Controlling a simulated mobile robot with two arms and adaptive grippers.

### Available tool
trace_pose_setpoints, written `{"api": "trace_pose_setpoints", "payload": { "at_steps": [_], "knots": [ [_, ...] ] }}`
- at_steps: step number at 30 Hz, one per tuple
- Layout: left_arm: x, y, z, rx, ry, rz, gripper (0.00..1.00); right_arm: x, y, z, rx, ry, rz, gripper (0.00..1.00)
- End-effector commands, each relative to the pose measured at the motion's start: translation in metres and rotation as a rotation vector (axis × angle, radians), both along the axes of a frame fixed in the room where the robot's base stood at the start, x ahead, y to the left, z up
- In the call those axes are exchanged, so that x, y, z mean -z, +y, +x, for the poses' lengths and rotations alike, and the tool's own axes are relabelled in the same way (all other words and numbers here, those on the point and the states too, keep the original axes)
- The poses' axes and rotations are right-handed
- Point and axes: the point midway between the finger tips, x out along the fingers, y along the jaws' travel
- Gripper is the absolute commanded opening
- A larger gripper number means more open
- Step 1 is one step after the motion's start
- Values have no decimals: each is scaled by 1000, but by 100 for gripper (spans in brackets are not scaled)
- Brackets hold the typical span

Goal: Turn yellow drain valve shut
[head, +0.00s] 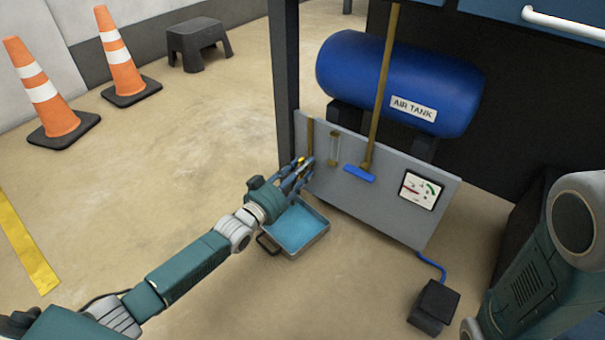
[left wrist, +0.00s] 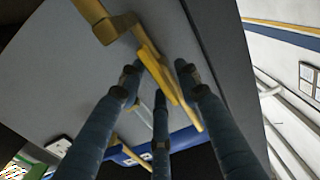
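The yellow drain valve handle (left wrist: 157,72) is a flat lever on a short brass pipe (left wrist: 106,28) at the grey panel. In the left wrist view it slants from upper left to lower right. In the head view only a little yellow (head: 304,161) shows, mostly hidden by my fingers. My left gripper (head: 301,168) is at the panel's left end, above the drip tray. In the left wrist view its fingers (left wrist: 158,80) are spread around the lever, with gaps visible; contact is unclear. My right arm shows at the right edge, its gripper out of view.
The grey panel (head: 385,213) carries a blue lever (head: 358,173), a sight glass (head: 334,149) and a gauge (head: 420,190). A blue air tank (head: 365,75) is behind it. A tray (head: 322,239) of blue liquid and a black pedal (head: 434,306) are on the floor.

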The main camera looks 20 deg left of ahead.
Motion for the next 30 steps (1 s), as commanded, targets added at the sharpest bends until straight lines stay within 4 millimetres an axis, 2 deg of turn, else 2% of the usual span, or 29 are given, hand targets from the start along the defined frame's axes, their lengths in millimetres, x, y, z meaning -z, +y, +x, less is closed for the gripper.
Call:
{"api": "trace_pose_setpoints", "payload": {
  "at_steps": [10, 15, 23, 30],
  "knots": [
    [-1, -1, 4, 0, 1, 0, 31, 2, 0, 0, 0, 0, -1, 33],
    [-1, -1, 4, 0, 1, 0, 0, 2, 0, 0, 0, 0, -1, 33],
    [-1, -1, 4, 0, -4, 14, 0, 0, 0, 0, 0, 0, -1, 33],
    [-2, -2, 3, -1, -36, 105, 0, -11, 0, 0, 0, 0, -1, 33]
  ]
}}
